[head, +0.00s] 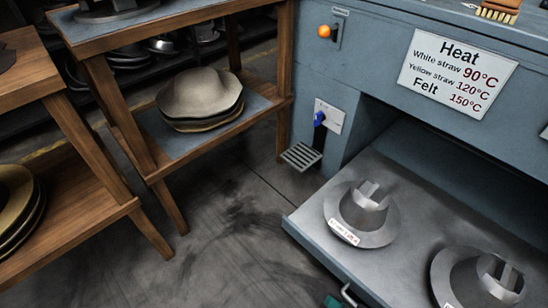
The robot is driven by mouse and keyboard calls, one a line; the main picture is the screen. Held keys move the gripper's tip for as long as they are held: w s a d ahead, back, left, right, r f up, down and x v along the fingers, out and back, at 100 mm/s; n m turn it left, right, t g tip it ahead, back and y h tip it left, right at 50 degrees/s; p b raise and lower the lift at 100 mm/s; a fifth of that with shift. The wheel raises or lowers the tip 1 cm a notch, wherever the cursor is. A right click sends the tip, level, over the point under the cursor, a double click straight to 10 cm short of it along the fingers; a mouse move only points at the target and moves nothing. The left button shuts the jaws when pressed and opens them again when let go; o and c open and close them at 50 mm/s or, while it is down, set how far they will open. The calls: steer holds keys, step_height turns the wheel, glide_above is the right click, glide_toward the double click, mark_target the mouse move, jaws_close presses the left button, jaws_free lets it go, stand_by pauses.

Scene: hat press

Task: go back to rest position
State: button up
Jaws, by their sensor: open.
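My gripper does not show in the head view, and no arm link can be made out for sure. In front of me is the blue-grey hat press (350,80) with a pulled-out grey drawer (310,232). Two metal hat moulds sit on the drawer: one nearer the left (375,237) with a small label on its brim, and one at the lower right (450,290), cut off by the frame edge. Both have a handle-like block on top.
A wooden shelf stand (165,190) holds stacked felt hat bodies (200,98). Another wooden stand (60,240) is at the far left. The press carries an orange knob (324,31), a blue knob (319,118), and a small pedal (300,156). The dark floor between is clear.

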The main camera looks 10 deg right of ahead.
steer(key=s+d+r+n+g+h+p, duration=0.3)
steer(key=s+d+r+n+g, duration=0.5)
steer(key=s+r, duration=0.45)
step_height(320, 180, up, 37)
steer(key=m+p, duration=0.1)
steer(key=p, duration=3.5)
steer(key=shift+w+d, duration=0.25)
steer(key=shift+w, duration=0.1)
